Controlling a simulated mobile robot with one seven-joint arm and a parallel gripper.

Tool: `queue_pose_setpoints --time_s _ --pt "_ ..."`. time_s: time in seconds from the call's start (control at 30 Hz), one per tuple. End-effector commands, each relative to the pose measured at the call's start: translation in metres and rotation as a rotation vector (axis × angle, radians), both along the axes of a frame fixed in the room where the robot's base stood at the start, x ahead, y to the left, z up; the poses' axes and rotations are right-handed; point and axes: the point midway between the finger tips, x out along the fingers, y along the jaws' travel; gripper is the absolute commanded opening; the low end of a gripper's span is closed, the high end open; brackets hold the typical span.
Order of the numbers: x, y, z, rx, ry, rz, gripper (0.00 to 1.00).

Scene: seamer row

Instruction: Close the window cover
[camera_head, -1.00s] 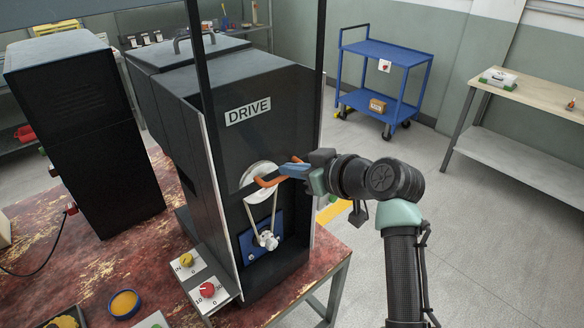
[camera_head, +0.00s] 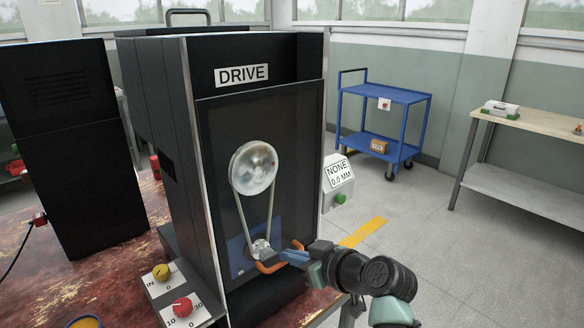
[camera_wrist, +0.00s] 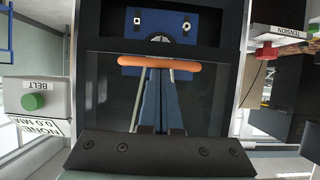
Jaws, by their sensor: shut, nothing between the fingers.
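The window cover (camera_head: 222,190) is a see-through dark panel on the front of the black DRIVE housing (camera_head: 245,52). It hangs over the large pulley and belt. Its orange handle (camera_head: 270,267) is low on the front and also spans the wrist view (camera_wrist: 160,62). In the wrist view, a blue plate (camera_wrist: 130,24) with bolts shows clear beyond the cover's edge. My gripper (camera_head: 288,256) is shut and empty, its blue fingertips (camera_wrist: 160,72) at the middle of the handle. I cannot tell whether they press on it.
A control box with yellow and red knobs (camera_head: 181,305) sits at the housing's lower left. A box marked NONE 0.0 MM (camera_head: 338,182) with a green button is at its right. A black cabinet (camera_head: 72,150) stands left. A blue cart (camera_head: 394,97) stands behind on open floor.

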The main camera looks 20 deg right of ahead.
Motion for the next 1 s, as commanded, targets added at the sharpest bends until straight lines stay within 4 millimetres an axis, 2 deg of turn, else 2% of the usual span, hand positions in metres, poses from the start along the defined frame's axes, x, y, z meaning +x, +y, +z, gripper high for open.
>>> queue_pose_setpoints --time_s 0.03,0.1,0.3,0.4,0.6,1.0 --pt "-0.001 0.0 -0.029 0.002 0.006 0.0 0.0" --pt "-0.001 0.001 -0.046 0.001 0.006 0.002 0.0" --pt "-0.001 0.0 -0.083 0.001 0.006 0.001 0.0" --pt "-0.001 0.0 -0.095 0.0 0.005 0.001 0.0" --pt "-0.001 0.0 -0.106 0.0 0.003 0.0 0.0" --pt "-0.001 0.0 -0.108 0.0 0.006 0.0 0.0"
